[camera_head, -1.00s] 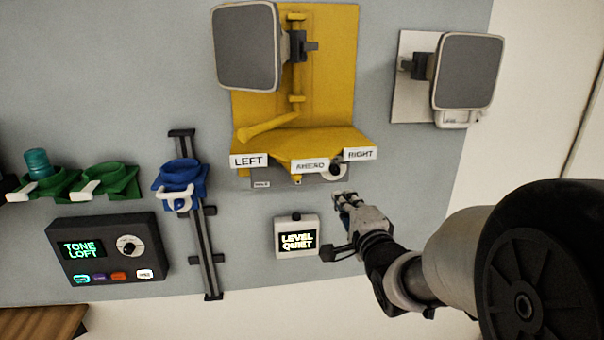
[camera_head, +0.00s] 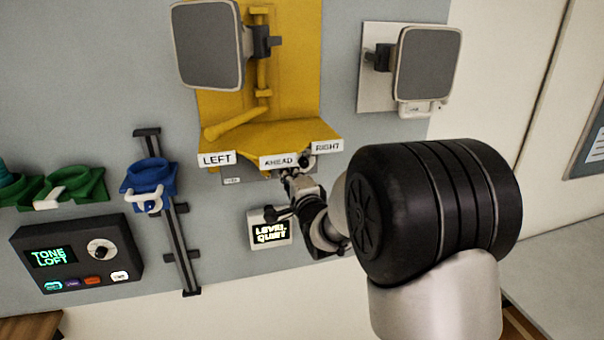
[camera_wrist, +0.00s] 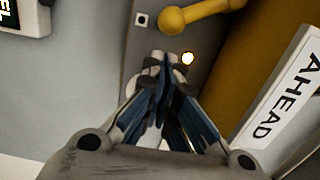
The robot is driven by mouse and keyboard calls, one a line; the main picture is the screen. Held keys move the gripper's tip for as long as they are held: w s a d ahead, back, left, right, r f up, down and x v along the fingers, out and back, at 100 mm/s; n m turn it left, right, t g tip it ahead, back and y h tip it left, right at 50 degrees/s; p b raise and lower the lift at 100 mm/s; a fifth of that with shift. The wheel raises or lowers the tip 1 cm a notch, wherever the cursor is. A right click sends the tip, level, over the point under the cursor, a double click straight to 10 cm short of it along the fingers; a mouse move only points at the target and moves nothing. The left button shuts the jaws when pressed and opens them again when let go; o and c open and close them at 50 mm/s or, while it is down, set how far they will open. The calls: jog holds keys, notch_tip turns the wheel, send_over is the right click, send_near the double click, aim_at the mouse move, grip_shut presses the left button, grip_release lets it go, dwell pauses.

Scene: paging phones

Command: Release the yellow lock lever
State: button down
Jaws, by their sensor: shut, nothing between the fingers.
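In the wrist view a small yellow lever (camera_wrist: 205,13) with a ball end reaches over a grey plate from the yellow shelf side. My gripper (camera_wrist: 166,62) is shut and empty, its tips on the image just short of the ball end. I cannot tell whether they touch the grey plate. In the head view my gripper (camera_head: 288,178) is right under the front edge of the yellow shelf (camera_head: 262,138), below the AHEAD label (camera_head: 279,161). The small lever cannot be made out there.
A yellow rod handle (camera_head: 238,124) lies above the shelf by the LEFT label (camera_head: 216,159). Grey speaker panels (camera_head: 208,45) stick out above. A LEVEL QUIET display (camera_head: 270,231) sits just below my gripper. A blue slider (camera_head: 149,177) on a rail is to the left.

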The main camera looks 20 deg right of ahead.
jog(key=shift+w+a, duration=0.1)
jog(key=shift+a, duration=0.45)
jog(key=shift+a+f, duration=0.1)
jog(key=shift+a+f+m+b, duration=0.1)
jog(key=shift+f+m+b, duration=0.15)
jog(key=shift+b, duration=0.45)
